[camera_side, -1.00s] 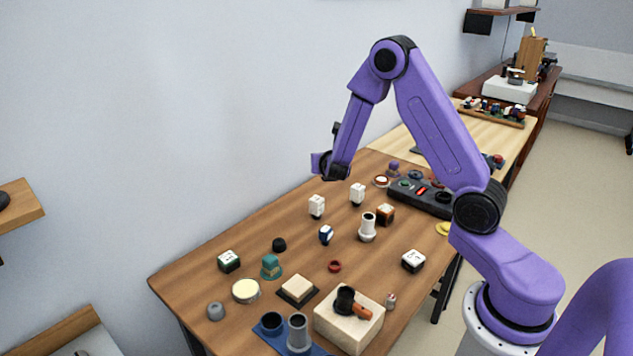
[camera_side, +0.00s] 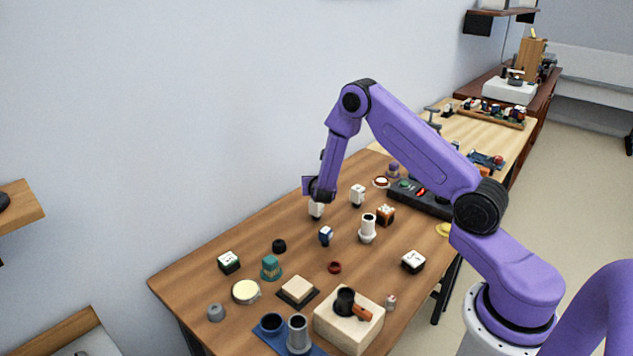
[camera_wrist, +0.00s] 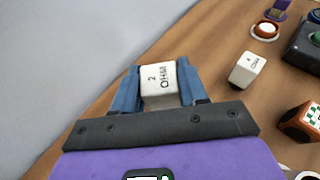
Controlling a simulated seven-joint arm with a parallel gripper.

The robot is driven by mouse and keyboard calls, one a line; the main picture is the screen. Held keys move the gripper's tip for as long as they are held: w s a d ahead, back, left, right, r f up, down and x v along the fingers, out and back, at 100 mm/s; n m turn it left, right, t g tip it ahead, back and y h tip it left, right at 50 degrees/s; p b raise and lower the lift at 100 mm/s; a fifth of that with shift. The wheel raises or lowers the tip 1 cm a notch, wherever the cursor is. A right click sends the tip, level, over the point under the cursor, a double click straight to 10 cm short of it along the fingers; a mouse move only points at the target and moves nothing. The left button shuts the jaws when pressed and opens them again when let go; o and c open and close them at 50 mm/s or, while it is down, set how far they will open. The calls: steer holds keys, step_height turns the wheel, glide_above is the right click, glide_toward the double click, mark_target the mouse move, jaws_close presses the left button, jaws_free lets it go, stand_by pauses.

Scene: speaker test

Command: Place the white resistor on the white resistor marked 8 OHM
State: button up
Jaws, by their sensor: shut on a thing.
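My gripper (camera_side: 317,197) is lowered at the back edge of the brown table. In the wrist view its two blue fingers (camera_wrist: 154,88) are shut on a white resistor (camera_wrist: 158,80) with dark lettering that reads like 2 OHM. In the side view this resistor (camera_side: 316,210) shows just below the gripper, its top hidden. A second white resistor (camera_side: 357,194) stands apart to its right; in the wrist view it (camera_wrist: 248,70) has a small number over OHM that I cannot read surely. I cannot tell which block is marked 8 OHM.
A brown-orange block (camera_side: 385,215), white cylinder (camera_side: 367,230) and blue-white block (camera_side: 326,235) stand nearby. A dark control box (camera_side: 425,200) and red-white dish (camera_side: 381,182) lie to the right. Several other parts fill the table's front. The wall is close behind the gripper.

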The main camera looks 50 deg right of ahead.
steer(key=shift+f, duration=0.1)
steer(key=o, duration=1.1)
